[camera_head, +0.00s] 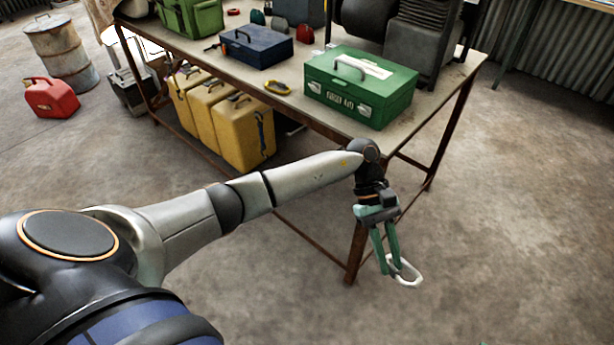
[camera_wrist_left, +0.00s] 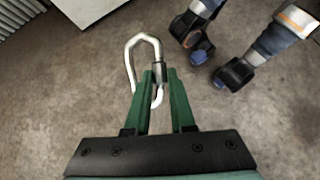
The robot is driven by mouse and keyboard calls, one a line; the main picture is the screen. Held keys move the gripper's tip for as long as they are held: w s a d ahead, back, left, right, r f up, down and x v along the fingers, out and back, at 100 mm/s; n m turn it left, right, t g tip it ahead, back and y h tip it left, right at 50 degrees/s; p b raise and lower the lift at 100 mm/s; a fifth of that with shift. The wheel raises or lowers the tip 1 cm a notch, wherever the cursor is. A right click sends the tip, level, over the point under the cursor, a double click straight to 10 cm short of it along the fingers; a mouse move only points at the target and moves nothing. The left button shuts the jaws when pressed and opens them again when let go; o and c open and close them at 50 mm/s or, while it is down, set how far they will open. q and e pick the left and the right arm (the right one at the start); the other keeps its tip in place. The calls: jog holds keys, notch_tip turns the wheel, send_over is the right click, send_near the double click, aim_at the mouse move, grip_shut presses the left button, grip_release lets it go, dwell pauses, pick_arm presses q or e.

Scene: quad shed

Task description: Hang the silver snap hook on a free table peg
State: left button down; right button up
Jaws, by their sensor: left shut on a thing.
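The silver snap hook (camera_head: 406,272) is a pale metal loop at the tips of my left gripper (camera_head: 389,268), in front of the table's near right part and below its top. My left gripper is shut on it. In the left wrist view the hook (camera_wrist_left: 129,62) reaches beyond the green fingers of the left gripper (camera_wrist_left: 165,72), with its loop to the left. The table (camera_head: 300,112) has a worn top and rusty legs. I cannot make out any peg on it.
Yellow canisters (camera_head: 245,135) stand underneath. A red fuel can (camera_head: 50,97) and a rusty drum (camera_head: 62,55) are at left. The floor at right is clear.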

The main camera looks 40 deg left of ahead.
pick_arm(q)
jog(key=w+a+f+n+t+h+b, duration=0.1)
jog(key=w+a+n+t+h+b, duration=0.15)
jog(key=w+n+t+b, duration=0.45)
jog(key=w+a+f+n+t+h+b, duration=0.1)
jog(key=w+a+f+n+t+b, duration=0.2)
jog(key=n+t, duration=0.65)
pick_arm(e)
notch_tip(320, 180, up, 6)
jog(key=w+a+n+t+y+b, duration=0.1)
jog(key=a+n+t+y, duration=0.15)
jog(key=t+y, duration=0.2)
pick_arm(q)
jog(key=s+a+n+t+y+b, duration=0.3)
jog(key=a+n+t+y+b, duration=0.9)
jog(key=a, duration=0.8)
jog(key=w+f+m+g+y+b, duration=0.1)
jog(key=w+f+m, duration=0.1)
jog(key=w, duration=0.6)
jog(key=shift+w+d+f+b, duration=0.2)
jog(key=shift+w+d+b, duration=0.05)
jog(key=shift+w+b, duration=0.05)
pick_arm(e)
jog(key=s+a+r+n+t+y, duration=0.1)
jog(key=s+n+t+y, duration=0.2)
jog(key=s+n+y, duration=0.3)
jog(key=shift+s+a+y, duration=0.15)
jog(key=shift+a+y, duration=0.1)
jog(key=shift+y, duration=0.2)
